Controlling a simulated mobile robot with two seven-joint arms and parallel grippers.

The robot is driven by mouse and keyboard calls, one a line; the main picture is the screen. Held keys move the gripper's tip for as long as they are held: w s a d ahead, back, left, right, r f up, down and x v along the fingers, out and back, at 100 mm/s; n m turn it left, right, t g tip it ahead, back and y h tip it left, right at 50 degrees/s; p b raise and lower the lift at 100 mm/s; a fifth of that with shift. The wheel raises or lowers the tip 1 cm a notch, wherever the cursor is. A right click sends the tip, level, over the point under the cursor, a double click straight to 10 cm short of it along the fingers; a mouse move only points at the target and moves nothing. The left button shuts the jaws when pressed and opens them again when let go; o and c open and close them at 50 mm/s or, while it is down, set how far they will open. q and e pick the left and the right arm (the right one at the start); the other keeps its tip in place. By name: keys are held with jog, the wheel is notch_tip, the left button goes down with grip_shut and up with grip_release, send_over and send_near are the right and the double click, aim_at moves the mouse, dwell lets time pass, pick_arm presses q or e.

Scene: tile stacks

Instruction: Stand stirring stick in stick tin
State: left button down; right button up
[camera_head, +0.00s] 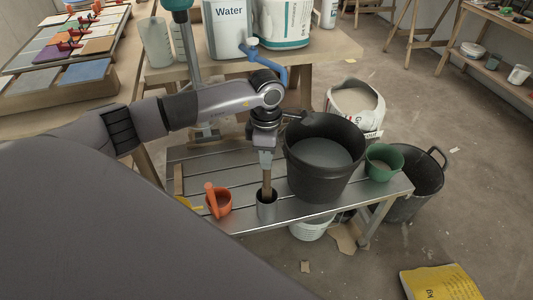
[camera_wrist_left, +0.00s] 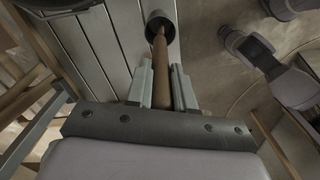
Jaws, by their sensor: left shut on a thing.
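The brown wooden stirring stick (camera_head: 267,182) is held upright between the fingers of my left gripper (camera_head: 266,158). In the left wrist view the stick (camera_wrist_left: 161,75) runs between the two fingers of my left gripper (camera_wrist_left: 161,88) toward the tin (camera_wrist_left: 157,18). Its lower tip is hidden by the tin's rim, so I cannot tell whether it touches the bottom. My right gripper is not in view.
A large black bucket (camera_head: 303,172) stands close right of the gripper, with a green pot (camera_head: 382,162) beyond it. An orange cup (camera_head: 219,202) stands just left of the tin. A worktable (camera_head: 345,42) with tubs stands behind.

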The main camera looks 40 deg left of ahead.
pick_arm(q)
jog(key=c, duration=0.9)
grip_release()
notch_tip(320, 180, up, 7)
jog(key=shift+r, duration=0.1)
jog(key=shift+d, duration=0.1)
